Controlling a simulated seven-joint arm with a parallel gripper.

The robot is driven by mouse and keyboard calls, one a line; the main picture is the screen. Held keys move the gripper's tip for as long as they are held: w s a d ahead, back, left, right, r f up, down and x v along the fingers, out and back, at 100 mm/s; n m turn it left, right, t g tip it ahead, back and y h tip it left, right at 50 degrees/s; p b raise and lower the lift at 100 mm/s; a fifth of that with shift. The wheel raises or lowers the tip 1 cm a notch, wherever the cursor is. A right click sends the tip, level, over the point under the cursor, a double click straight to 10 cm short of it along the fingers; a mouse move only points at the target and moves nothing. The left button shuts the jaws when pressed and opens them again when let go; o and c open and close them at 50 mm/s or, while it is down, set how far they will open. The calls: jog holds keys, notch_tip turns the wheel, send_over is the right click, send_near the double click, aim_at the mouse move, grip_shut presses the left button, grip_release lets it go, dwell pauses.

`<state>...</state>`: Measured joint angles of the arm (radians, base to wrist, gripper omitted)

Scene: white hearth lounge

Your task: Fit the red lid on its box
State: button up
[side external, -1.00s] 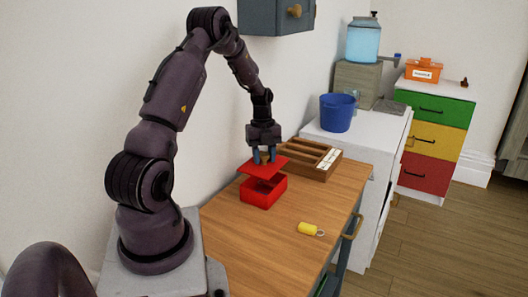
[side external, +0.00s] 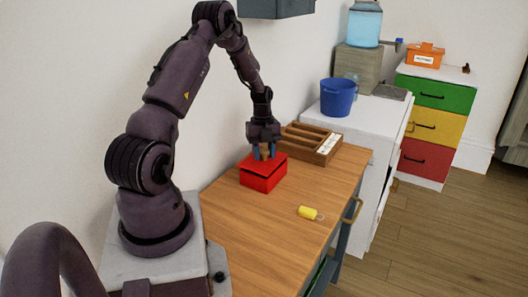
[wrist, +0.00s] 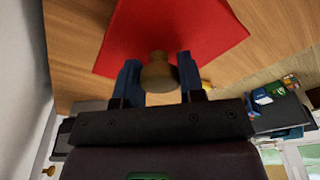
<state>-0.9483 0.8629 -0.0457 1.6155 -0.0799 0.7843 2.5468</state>
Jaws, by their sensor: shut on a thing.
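The red lid (side external: 256,162) lies over the top of the open red box (side external: 264,180) on the wooden table. A thin dark line shows between lid and box, and I cannot tell whether the lid is fully seated. My gripper (side external: 264,153) is above the lid, shut on its knob. In the wrist view, the blue fingers of my gripper (wrist: 158,78) stand on either side of the tan wooden knob (wrist: 158,72), with the red lid (wrist: 170,32) beyond. The box is hidden under the lid in the wrist view.
A wooden compartment tray (side external: 311,143) stands just behind the box. A yellow cylinder with a ring (side external: 308,213) lies near the table's right edge. The table front (side external: 245,235) is clear. A blue bucket (side external: 338,97) stands on the white cabinet beyond.

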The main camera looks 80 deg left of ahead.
jog(key=shift+f, duration=0.5)
dwell(1.5)
jog(key=o, duration=1.5)
jog(key=shift+r, duration=0.1)
jog(key=shift+r, duration=3.45)
